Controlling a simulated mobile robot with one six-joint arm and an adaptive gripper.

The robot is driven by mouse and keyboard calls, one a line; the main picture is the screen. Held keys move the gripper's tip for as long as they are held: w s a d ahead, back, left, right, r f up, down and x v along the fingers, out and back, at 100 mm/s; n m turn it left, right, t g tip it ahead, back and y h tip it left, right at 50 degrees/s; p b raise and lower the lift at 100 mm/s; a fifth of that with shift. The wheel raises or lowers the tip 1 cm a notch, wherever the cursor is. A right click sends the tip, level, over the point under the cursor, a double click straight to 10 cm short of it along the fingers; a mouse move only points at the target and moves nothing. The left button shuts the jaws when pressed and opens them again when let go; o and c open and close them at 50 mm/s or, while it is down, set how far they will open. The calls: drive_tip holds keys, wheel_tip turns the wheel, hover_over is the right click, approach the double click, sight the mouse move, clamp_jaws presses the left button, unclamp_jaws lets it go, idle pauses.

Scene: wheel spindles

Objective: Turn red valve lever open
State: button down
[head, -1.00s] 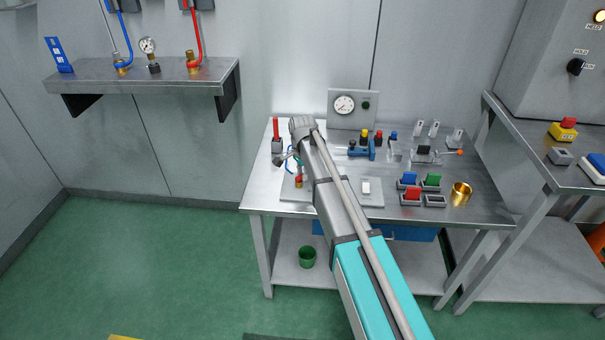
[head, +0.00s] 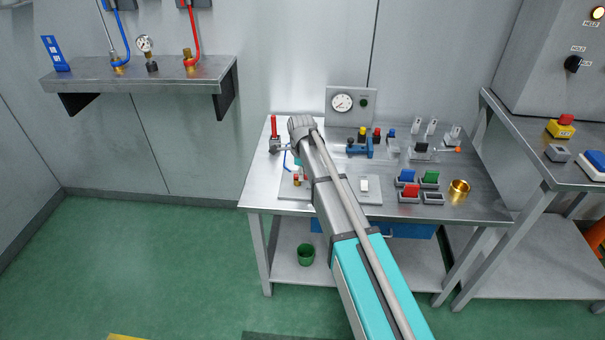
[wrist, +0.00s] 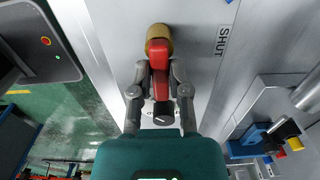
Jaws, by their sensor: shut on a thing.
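The red valve lever (wrist: 158,62) lies between the two fingers of my gripper (wrist: 157,78) in the wrist view. The fingers are closed against its sides. A brass part (wrist: 158,42) shows at the lever's far end, and a dark block sits below it in the picture. In the head view a red upright handle (head: 274,126) stands at the bench's back left corner. My gripper (head: 284,148) is beside its grey base, partly hidden by my arm. A label reading "SHUT" (wrist: 222,40) is to the right of the lever.
The steel bench (head: 259,190) also carries a blue fixture (head: 360,149) with coloured knobs, a gauge panel (head: 351,104), coloured blocks and a brass cup (head: 459,189). A wall shelf (head: 140,80) with fittings is up left. Green floor is clear at the left.

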idle(0.4)
drive_tip(key=c, duration=0.6)
unclamp_jaws()
